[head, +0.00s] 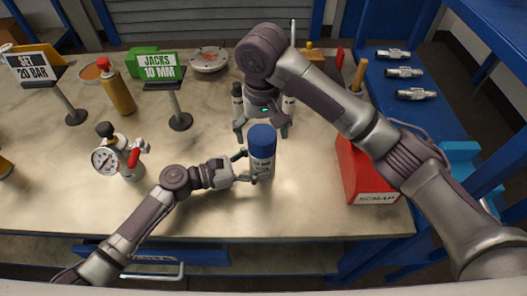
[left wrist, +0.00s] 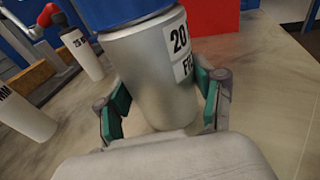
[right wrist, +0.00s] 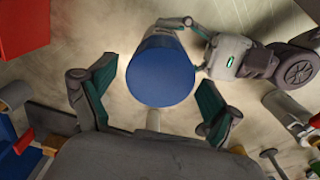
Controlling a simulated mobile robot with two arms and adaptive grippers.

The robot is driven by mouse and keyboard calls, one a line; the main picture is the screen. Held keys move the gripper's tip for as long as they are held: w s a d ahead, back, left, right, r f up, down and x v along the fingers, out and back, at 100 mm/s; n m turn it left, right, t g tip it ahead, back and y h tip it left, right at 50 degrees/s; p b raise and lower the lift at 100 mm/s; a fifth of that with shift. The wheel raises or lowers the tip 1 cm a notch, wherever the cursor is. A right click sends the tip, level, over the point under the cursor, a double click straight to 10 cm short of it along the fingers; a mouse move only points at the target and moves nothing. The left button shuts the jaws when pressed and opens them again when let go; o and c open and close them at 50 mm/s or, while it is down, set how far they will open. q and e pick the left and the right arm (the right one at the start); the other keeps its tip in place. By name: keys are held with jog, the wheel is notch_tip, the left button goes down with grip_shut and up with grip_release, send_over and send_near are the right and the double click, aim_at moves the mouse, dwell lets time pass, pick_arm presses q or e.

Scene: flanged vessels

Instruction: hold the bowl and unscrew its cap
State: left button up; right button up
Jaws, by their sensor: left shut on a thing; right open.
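The bowl (head: 262,170) is a silver-grey cylinder with a white label and stands upright on the bench. Its blue screw cap (head: 262,138) is on top. My left gripper (head: 247,167) is shut on the bowl's body from the left, below the cap. In the left wrist view its fingers lie on both sides of the bowl (left wrist: 150,75); the cap's lower part (left wrist: 115,12) shows at the top. My right gripper (head: 263,130) is open above and behind the cap. In the right wrist view its spread fingers flank the near side of the cap (right wrist: 160,82), without visible contact.
A red scrap bin (head: 367,175) stands right of the bowl. A gauge valve (head: 120,158), a yellow bottle (head: 117,92) and the "JACKS 10 MM" sign (head: 160,67) stand to the left. Grey-and-black cylinders (head: 238,100) are behind my right gripper. The front bench area is clear.

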jog(key=m, duration=0.4)
jog(key=shift+m, duration=0.4)
jog(key=m, duration=0.3)
jog(key=shift+m, duration=0.4)
jog(key=c, duration=1.2)
jog(key=n, duration=1.3)
jog(key=shift+n, duration=0.5)
